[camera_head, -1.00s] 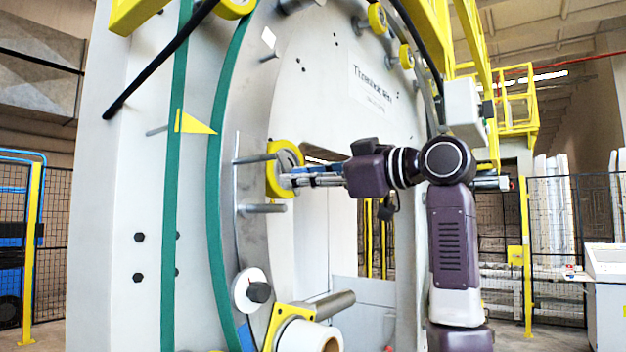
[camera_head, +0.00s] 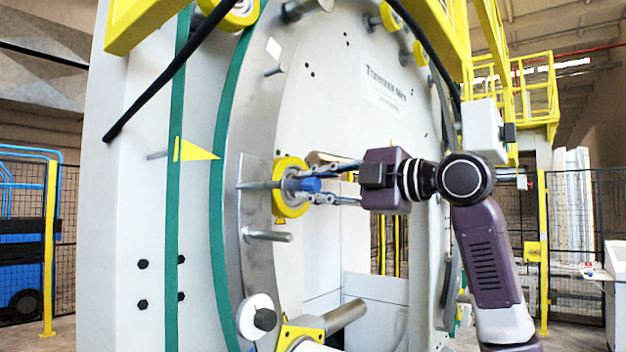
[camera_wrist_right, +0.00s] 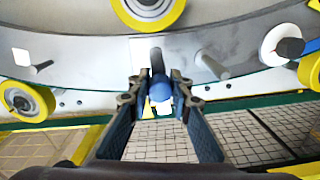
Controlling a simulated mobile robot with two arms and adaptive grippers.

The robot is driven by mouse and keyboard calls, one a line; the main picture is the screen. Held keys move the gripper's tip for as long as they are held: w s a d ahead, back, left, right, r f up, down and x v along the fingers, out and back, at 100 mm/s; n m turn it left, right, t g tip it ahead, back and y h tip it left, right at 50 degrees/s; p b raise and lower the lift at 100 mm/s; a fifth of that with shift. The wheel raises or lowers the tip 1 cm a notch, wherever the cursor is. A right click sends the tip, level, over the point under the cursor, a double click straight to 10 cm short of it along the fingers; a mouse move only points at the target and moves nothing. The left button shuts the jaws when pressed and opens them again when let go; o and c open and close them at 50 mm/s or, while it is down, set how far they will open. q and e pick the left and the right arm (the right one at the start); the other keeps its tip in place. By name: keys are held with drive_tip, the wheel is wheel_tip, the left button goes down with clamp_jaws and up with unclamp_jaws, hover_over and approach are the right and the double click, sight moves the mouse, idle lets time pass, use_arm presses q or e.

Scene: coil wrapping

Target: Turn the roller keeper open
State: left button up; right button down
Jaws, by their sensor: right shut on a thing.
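The roller keeper, a round yellow part with a grey hub (camera_head: 290,188) and a small yellow tab at its bottom, sits on the grey ring's inner edge. A blue knob (camera_head: 311,185) sticks out of its hub toward my right gripper. My right gripper (camera_head: 312,188) comes in from the right, with one finger above and one below the knob. In the right wrist view the blue knob (camera_wrist_right: 160,88) sits between the two fingertips. The fingers are shut on it. The yellow part behind the knob is hard to make out there. My left gripper is not in view.
A bare metal pin (camera_head: 268,236) stands just below the keeper. A white disc (camera_head: 257,314) and a yellow bracket (camera_head: 303,331) are lower on the ring. A yellow pointer (camera_head: 198,150) is at left. The ring's opening is free below my arm.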

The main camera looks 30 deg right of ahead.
drive_tip(key=shift+r+n+p, duration=0.4)
drive_tip(key=shift+r+n, duration=0.1)
drive_tip(key=shift+n, duration=0.6)
drive_tip(key=shift+a+r+n, duration=0.15)
drive_tip(key=shift+r+n, duration=0.05)
drive_tip(key=shift+n, duration=0.5)
drive_tip(key=c, duration=1.7)
unclamp_jaws()
drive_tip(key=shift+s, duration=0.1)
drive_tip(key=shift+c, duration=0.2)
drive_tip(key=shift+s, duration=0.25)
drive_tip(key=v, duration=1.1)
drive_tip(key=shift+s, duration=0.25)
